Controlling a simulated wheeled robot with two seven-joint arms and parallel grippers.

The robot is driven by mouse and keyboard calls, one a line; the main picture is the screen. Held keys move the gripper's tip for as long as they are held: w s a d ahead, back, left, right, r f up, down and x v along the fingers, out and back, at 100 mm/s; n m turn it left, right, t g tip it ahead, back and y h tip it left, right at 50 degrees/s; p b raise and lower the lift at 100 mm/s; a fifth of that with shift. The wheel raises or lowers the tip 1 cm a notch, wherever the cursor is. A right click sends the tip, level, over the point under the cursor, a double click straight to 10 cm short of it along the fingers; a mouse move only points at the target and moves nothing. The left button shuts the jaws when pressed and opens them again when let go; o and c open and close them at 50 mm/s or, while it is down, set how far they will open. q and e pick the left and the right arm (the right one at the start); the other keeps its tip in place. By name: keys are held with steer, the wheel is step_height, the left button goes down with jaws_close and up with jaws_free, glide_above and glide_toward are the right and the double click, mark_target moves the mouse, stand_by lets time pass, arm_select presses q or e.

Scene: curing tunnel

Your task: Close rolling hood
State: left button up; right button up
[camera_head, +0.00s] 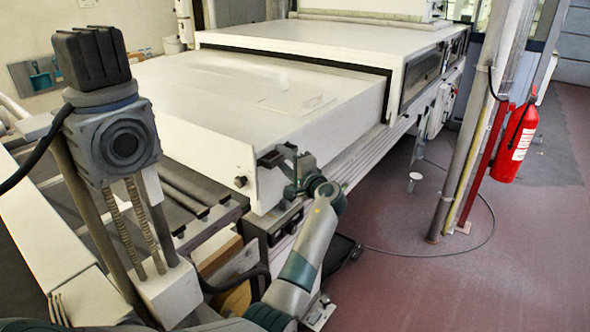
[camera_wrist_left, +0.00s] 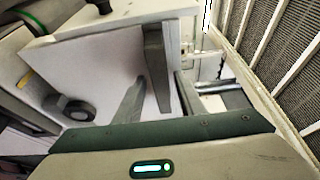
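The rolling hood (camera_head: 200,140) is a low, wide white cover in the middle of the head view, its far end running under a taller white housing (camera_head: 310,38). My left gripper (camera_head: 292,168) is at the hood's near right corner. The left wrist view shows the hood's white end panel (camera_wrist_left: 100,68) with a round dark knob (camera_wrist_left: 80,110). There, my left gripper's fingers (camera_wrist_left: 158,90) are apart, with a grey upright bar (camera_wrist_left: 154,60), apparently a handle, between them. Gaps show on both sides of the bar. My right gripper is out of view.
A grey machine unit with a black top (camera_head: 92,58) stands at the left on posts. Dark rails (camera_head: 185,190) lie before the hood. A metal post (camera_head: 485,120) and a red fire extinguisher (camera_head: 515,140) stand at the right. The red floor (camera_head: 430,285) at lower right is mostly clear.

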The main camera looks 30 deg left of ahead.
arm_select(q)
steer(key=b+v, duration=0.5)
steer(key=v, duration=1.2)
steer(key=shift+s+b, duration=0.15)
steer(key=shift+b, duration=0.2)
steer(key=shift+d+f, duration=0.1)
steer(key=shift+d, duration=0.15)
